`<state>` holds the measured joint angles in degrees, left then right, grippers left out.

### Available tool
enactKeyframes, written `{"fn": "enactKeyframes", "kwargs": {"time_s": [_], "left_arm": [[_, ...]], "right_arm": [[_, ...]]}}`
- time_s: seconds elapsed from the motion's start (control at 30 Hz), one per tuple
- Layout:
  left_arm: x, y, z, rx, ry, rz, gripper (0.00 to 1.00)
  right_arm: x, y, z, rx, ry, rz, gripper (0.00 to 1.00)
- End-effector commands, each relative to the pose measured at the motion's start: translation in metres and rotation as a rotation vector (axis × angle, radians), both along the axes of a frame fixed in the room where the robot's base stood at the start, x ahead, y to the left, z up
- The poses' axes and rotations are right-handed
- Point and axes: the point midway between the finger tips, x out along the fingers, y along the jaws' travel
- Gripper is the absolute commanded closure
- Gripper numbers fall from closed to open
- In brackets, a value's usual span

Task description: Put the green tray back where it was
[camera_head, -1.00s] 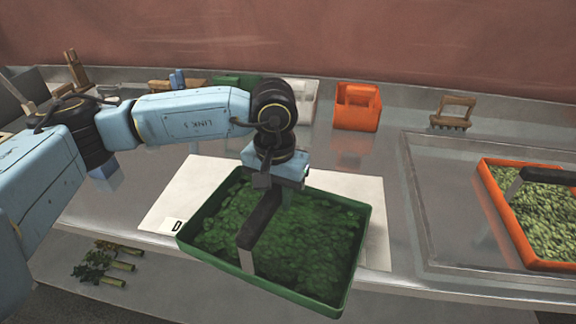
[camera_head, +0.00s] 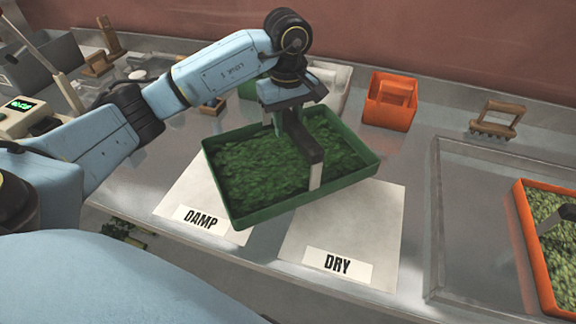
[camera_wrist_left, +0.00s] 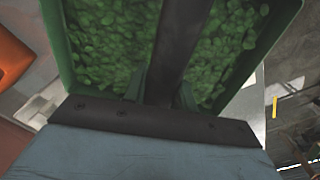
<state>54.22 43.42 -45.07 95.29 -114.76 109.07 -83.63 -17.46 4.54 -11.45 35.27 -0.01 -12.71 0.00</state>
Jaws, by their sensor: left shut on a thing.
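The green tray (camera_head: 372,160) is full of dark green leaves and has a dark handle bar (camera_head: 304,137) across it. My left gripper (camera_head: 283,122) is shut on this handle and holds the tray, apparently raised above the table. The tray hangs over the far parts of two white mats, labelled DAMP (camera_head: 190,198) on the left and DRY (camera_head: 375,230) on the right, hiding part of both. In the left wrist view the handle (camera_wrist_left: 180,50) runs between the fingers, with leaves on both sides. My right gripper is not in view.
An orange tray (camera_head: 537,250) of pale green leaves sits at the right, by a clear-edged panel. An orange caddy (camera_head: 390,102) and a wooden-handled brush (camera_head: 498,120) stand behind. A scale with a lit display (camera_head: 20,105) is at far left. The DRY mat's front is bare.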

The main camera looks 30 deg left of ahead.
Motion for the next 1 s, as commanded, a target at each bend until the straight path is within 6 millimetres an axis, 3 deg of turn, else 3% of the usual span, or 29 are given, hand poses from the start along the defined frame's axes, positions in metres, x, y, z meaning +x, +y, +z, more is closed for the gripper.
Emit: {"fn": "enactKeyframes", "kwargs": {"time_s": [0.2,0.43,0.6,1.0], "left_arm": [[-0.001,-0.001,-0.037,0.0,0.001,-0.002,1.0],[0.0,-0.001,-0.055,0.0,0.0,-0.005,1.0],[-0.001,-0.001,-0.078,-0.002,0.001,-0.005,1.0],[0.0,-0.001,-0.086,0.0,-0.004,-0.006,1.0]], "right_arm": [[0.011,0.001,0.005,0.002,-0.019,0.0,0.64],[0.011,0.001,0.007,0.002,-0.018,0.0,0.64],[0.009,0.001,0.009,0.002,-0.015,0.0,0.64],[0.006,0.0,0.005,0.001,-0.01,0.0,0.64]]}}
